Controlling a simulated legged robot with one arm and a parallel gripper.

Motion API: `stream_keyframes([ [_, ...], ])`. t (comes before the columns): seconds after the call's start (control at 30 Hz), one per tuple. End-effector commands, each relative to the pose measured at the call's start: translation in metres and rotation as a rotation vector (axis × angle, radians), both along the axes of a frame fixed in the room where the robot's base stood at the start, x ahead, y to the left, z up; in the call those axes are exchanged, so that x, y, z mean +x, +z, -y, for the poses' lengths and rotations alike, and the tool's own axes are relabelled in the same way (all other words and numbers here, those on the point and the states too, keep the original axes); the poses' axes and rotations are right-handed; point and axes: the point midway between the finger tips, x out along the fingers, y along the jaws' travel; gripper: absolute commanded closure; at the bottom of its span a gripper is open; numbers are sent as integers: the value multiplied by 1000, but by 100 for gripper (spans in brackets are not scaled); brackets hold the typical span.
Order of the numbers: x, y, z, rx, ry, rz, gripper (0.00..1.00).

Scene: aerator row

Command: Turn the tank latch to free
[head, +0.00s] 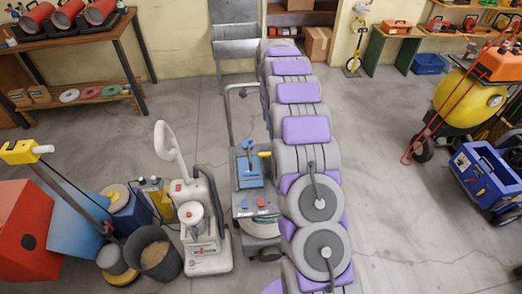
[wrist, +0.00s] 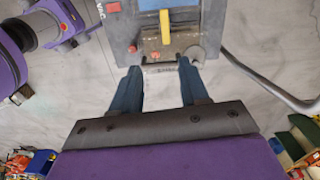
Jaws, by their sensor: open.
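A grey floor machine with a blue top panel (head: 249,172) stands just left of my arm in the head view. A yellow lever (head: 264,154), likely the tank latch, sticks out at the panel's right side. In the wrist view the yellow lever (wrist: 165,27) stands lengthwise at the top, on the blue and grey panel (wrist: 130,25). My gripper (wrist: 158,80) is open and empty, its two blue fingers pointing toward the panel's near edge. The lever lies beyond the fingertips, roughly centred between them and apart from them.
The panel carries a red button (wrist: 112,7) and a grey round knob (wrist: 197,53). A curved grey handle tube (wrist: 265,85) runs at the right. A white upright cleaner (head: 200,220) stands close left of the machine.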

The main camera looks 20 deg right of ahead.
Motion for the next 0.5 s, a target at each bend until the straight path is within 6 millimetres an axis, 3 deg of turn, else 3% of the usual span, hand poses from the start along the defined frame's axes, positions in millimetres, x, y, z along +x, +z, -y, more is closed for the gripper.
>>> stream_keyframes([
  [0.33, 12, -22, 14, -6, -86, 6, 55],
  [0.5, 12, -50, 14, -5, -85, 5, 55],
])
